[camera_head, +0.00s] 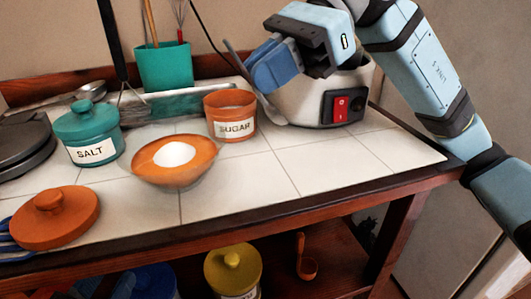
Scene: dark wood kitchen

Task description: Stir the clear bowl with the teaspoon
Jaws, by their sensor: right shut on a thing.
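An orange-tinted bowl (150,176) with a white mound in it stands on the white tiled top, left of centre; it seems to be the clear bowl. My right gripper (270,66) is at the top centre, above and right of the bowl and in front of the pale appliance. It is shut. A thin grey utensil (236,59) shows at its left side and seems to be held; it may be the teaspoon, but its tip is unclear. A metal spoon (91,91) lies at the back left.
A teal salt jar (88,133) and an orange sugar jar (229,116) flank the bowl. An orange lid (55,215) lies front left. The appliance (305,106) with a red switch stands behind right. The right-hand tiles are clear.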

